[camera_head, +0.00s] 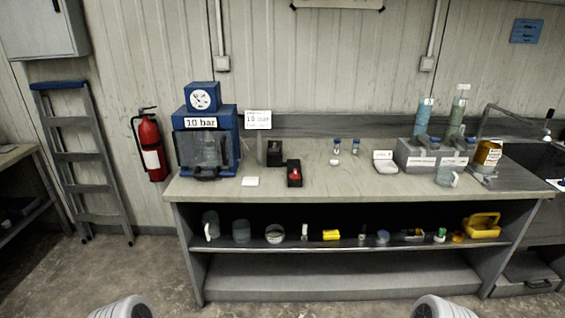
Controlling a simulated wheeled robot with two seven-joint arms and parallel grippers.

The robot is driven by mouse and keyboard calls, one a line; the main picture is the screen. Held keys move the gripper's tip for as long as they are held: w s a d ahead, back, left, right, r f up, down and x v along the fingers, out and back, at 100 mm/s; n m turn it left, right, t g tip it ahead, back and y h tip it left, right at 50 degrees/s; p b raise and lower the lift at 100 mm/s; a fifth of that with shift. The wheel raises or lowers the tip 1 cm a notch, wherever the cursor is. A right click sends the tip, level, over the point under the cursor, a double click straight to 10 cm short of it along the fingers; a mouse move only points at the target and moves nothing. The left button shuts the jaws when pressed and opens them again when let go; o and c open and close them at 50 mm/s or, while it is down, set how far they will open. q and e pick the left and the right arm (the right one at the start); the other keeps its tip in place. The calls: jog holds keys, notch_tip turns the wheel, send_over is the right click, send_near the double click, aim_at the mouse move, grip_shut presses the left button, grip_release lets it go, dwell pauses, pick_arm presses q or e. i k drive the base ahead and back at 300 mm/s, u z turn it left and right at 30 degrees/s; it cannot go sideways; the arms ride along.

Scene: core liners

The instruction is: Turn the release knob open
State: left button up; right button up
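A blue press-like machine (228,121) stands at the left end of the bench, with a round gauge (201,99) on top and a "10 bar" label. A clear front panel with a dark handle covers its lower front. To its right is a black box (274,158) with a small dark part on top. In front of that is a black box with a red top piece (295,172). I cannot tell which piece is the release knob or how it is turned. Only pale rounded parts of my arms show at the bottom edge; neither gripper is in view.
The bench (335,184) has a clear middle front. Several items fill the shelf below. A ladder (75,151) and fire extinguisher (151,147) are left; open floor lies in front.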

aim_at(295, 175)
jog(key=u, duration=0.05)
jog(key=i, duration=1.4)
jog(key=u, duration=0.2)
